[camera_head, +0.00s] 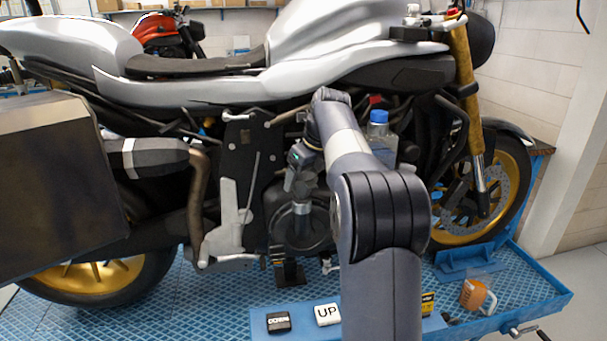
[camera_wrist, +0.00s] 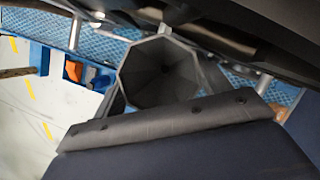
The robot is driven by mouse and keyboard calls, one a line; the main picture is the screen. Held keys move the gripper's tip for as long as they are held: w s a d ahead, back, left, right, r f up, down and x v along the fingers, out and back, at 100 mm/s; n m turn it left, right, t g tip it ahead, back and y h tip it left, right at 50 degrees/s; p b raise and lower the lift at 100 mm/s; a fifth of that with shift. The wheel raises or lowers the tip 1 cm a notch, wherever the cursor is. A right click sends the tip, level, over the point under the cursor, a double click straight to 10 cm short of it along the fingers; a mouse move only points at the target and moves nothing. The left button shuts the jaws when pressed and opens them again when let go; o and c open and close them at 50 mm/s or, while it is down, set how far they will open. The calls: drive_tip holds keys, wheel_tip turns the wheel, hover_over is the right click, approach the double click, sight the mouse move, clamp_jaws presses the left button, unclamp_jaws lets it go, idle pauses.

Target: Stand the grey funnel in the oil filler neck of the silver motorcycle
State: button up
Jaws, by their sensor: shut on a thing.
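The silver motorcycle (camera_head: 360,35) stands side-on across the head view. My gripper (camera_head: 300,190) is low beside its engine, partly hidden by my own arm. In the wrist view, the grey funnel (camera_wrist: 165,68) shows its wide, dark, many-sided mouth towards the camera. My gripper (camera_wrist: 165,85) is shut on the funnel, with a finger at each side of it. In the head view, a small grey part below the gripper looks like the funnel (camera_head: 302,218). I cannot make out the oil filler neck, nor whether the spout touches or enters anything.
The motorcycle stands on a blue lift platform (camera_head: 210,297). UP (camera_head: 327,314) and DOWN (camera_head: 278,322) buttons sit at its front edge. An orange jug (camera_head: 473,296) stands at the right. A blue-capped bottle (camera_head: 379,133) shows behind my arm. A dark box (camera_head: 60,190) fills the left.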

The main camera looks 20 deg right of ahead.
drive_tip(key=o, duration=1.1)
drive_tip(key=shift+c, duration=0.2)
drive_tip(key=v, duration=1.1)
drive_tip(key=shift+a+f, duration=0.1)
drive_tip(key=x, duration=1)
drive_tip(key=shift+w+f, duration=0.15)
drive_tip(key=shift+f, duration=0.1)
drive_tip(key=shift+r, duration=0.1)
